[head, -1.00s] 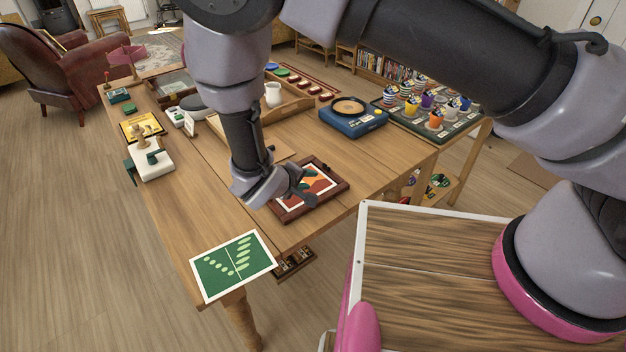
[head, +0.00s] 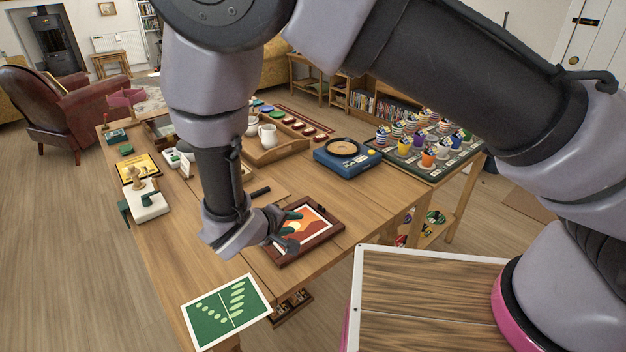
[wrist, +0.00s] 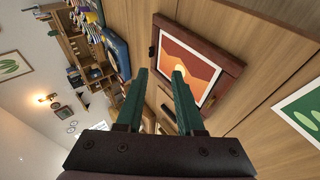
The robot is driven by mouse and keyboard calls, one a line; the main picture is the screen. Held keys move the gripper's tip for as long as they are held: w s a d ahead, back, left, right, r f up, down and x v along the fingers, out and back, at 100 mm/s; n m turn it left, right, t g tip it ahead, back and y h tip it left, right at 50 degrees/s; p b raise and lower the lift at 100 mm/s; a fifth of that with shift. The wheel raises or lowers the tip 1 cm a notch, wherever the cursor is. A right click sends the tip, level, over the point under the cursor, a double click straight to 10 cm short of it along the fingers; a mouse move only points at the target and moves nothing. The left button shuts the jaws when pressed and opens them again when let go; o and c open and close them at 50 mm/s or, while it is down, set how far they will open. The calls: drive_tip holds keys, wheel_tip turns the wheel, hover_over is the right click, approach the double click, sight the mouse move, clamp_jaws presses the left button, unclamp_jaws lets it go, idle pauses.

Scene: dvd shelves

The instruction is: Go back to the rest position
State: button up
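My gripper (head: 290,229) hangs over the near part of the wooden table (head: 185,222), just at the left side of a dark-framed picture (head: 305,236) in the head view. In the wrist view my gripper (wrist: 158,82) shows two green fingers, apart, with nothing between them. The framed picture (wrist: 190,62), with orange hills and a pale sun, lies flat beyond the fingers there. The fingers look clear of it, though the exact gap is hard to tell.
A green leaf print (head: 227,312) lies at the table's near corner. A blue box with a round pan-like top (head: 346,157), a wooden tray with a white jug (head: 267,135) and a tray of colourful cups (head: 428,150) stand farther back.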

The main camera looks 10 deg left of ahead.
drive_tip(key=w+d+r+m+g, duration=0.3)
drive_tip(key=w+d+r+m, duration=0.25)
drive_tip(key=d+r, duration=0.55)
drive_tip(key=w+d+r+m+g, duration=0.4)
drive_tip(key=w+d+r, duration=0.2)
drive_tip(key=d+r, duration=0.5)
drive_tip(key=s+d+r+m+t+y, duration=0.2)
drive_tip(key=s+d+r, duration=0.3)
drive_tip(key=d+r, duration=0.4)
drive_tip(key=s+d+r+m+t+y, duration=0.2)
drive_tip(key=s+d+r, duration=0.4)
drive_tip(key=r, duration=0.6)
drive_tip(key=d+m+y, duration=0.1)
drive_tip(key=d+m, duration=0.1)
drive_tip(key=shift+d+r, duration=0.3)
drive_tip(key=shift+d, duration=0.05)
